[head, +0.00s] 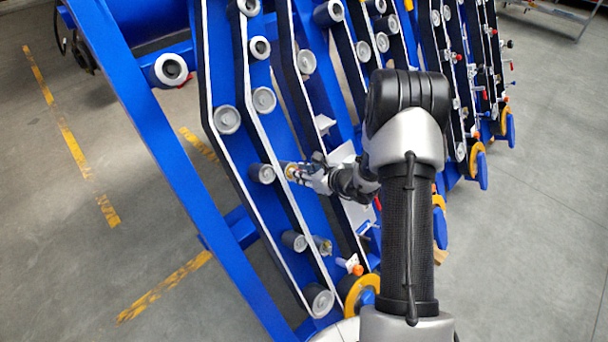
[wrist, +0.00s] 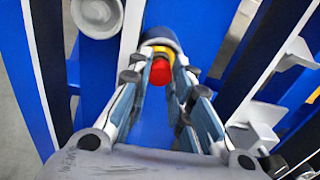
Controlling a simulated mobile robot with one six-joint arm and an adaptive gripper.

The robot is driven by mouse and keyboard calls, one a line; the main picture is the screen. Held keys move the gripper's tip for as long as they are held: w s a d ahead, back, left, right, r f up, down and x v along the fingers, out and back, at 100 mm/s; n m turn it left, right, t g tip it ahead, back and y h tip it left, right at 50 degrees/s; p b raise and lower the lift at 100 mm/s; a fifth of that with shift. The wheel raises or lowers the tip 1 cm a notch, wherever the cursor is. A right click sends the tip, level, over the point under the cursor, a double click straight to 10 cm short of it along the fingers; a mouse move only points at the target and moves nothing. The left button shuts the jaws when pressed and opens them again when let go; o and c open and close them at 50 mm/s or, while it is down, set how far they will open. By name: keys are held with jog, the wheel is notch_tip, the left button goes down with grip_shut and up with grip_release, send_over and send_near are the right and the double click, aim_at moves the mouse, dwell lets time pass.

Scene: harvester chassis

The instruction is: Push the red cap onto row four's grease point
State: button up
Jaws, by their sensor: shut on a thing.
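In the wrist view the red cap (wrist: 160,73) sits between the fingertips of my gripper (wrist: 161,62), which is shut on it. Just beyond the cap are a yellow ring (wrist: 160,50) and the dark rounded end of a cylinder (wrist: 158,36), in line with it. I cannot tell whether the cap touches them. In the head view my gripper (head: 303,174) points left into the gap between two blue row plates, near a grey roller (head: 262,173). The red cap cannot be made out there, and the grease point is not clearly visible.
Blue row dividers with pale edges (head: 235,172) stand close on both sides. Grey rollers (head: 227,119) stick out along them. A white bracket (wrist: 257,139) is right of my fingers in the wrist view. Orange wheels (head: 360,292) line the lower ends. Open floor (head: 535,205) lies at right.

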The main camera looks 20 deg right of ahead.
jog(key=shift+w+a+f, duration=0.1)
jog(key=shift+w+f, duration=0.05)
jog(key=shift+w, duration=0.05)
jog(key=o, duration=0.8)
jog(key=v, duration=1.2)
